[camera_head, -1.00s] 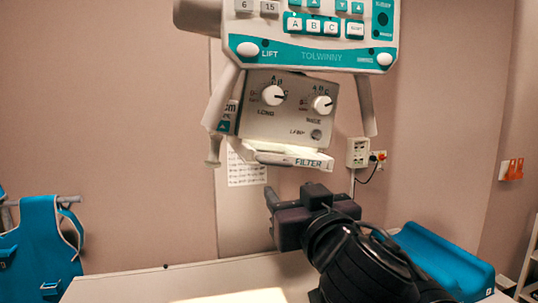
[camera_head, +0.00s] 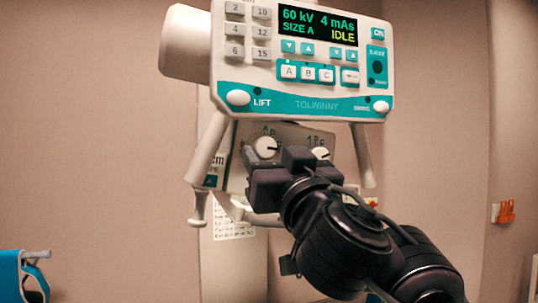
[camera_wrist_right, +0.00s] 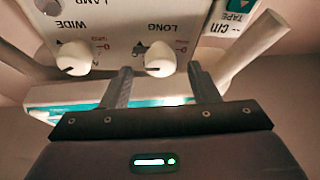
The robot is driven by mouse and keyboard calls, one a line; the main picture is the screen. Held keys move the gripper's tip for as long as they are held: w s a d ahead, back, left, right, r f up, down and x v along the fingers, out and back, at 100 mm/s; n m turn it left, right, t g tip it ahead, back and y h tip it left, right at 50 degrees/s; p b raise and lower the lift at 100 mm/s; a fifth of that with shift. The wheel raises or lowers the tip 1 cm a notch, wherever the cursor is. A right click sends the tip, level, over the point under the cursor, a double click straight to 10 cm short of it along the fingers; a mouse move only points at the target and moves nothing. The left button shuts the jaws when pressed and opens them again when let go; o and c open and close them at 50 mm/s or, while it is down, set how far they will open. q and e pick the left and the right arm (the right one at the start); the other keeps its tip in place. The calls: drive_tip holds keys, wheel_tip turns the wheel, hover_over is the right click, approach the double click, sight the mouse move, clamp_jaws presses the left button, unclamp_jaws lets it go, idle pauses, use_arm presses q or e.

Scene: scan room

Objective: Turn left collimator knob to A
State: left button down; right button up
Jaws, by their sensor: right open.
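The left collimator knob (camera_head: 265,147) is a round white dial on the grey collimator panel, labelled LONG in the right wrist view (camera_wrist_right: 160,60). Its dark pointer mark lies toward the right in the head view. My right gripper (camera_head: 274,164) is just in front of this knob and hides the lower panel. In the right wrist view its two fingers (camera_wrist_right: 162,84) are open, one to each side of the LONG knob, with gaps between. The right collimator knob (camera_head: 320,153), labelled WIDE (camera_wrist_right: 75,59), is partly hidden by my gripper. My left gripper is out of view.
The control console (camera_head: 300,60) above shows 60 kV, 4 mAs, SIZE A and IDLE. Slanted grey handles (camera_head: 207,150) flank the collimator panel on both sides. A blue apron (camera_head: 12,277) hangs at the lower left.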

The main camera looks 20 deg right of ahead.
sight(268, 148)
drive_tip(key=shift+x, duration=0.8)
drive_tip(key=shift+w+f, duration=0.15)
drive_tip(key=shift+w, duration=0.25)
drive_tip(key=shift+s, duration=0.1)
drive_tip(key=c, duration=0.9)
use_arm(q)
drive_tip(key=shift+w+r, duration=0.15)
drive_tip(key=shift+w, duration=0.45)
use_arm(e)
drive_tip(key=shift+c, duration=0.4)
